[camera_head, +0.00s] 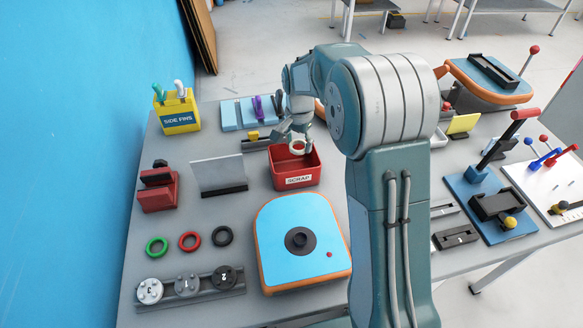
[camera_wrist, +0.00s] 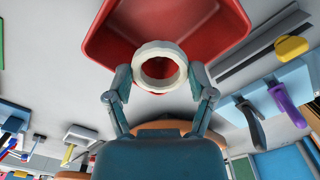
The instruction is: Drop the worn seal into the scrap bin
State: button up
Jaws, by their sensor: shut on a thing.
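The worn seal (camera_head: 297,147) is a pale, off-white ring. My gripper (camera_head: 296,137) is shut on it above the red scrap bin (camera_head: 295,181), which carries a SCRAP label on its front. In the wrist view the seal (camera_wrist: 160,67) sits between the two fingertips of my gripper (camera_wrist: 160,80), and the bin (camera_wrist: 215,37) shows beyond it. The seal overlaps the bin's near rim in that view. The exact height of the seal over the bin is hard to tell.
A blue-topped board (camera_head: 285,222) with a dark valve lies in front of the bin. Green (camera_head: 157,246), red (camera_head: 190,241) and black (camera_head: 222,236) rings lie at the left. A grey upright plate (camera_head: 219,173) stands left of the bin. A tool rack (camera_head: 232,115) is behind.

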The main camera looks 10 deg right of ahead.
jog(key=shift+f, duration=0.45)
jog(key=o, duration=0.8)
notch_tip(320, 180, up, 12)
jog(key=shift+w+a+f, duration=0.1)
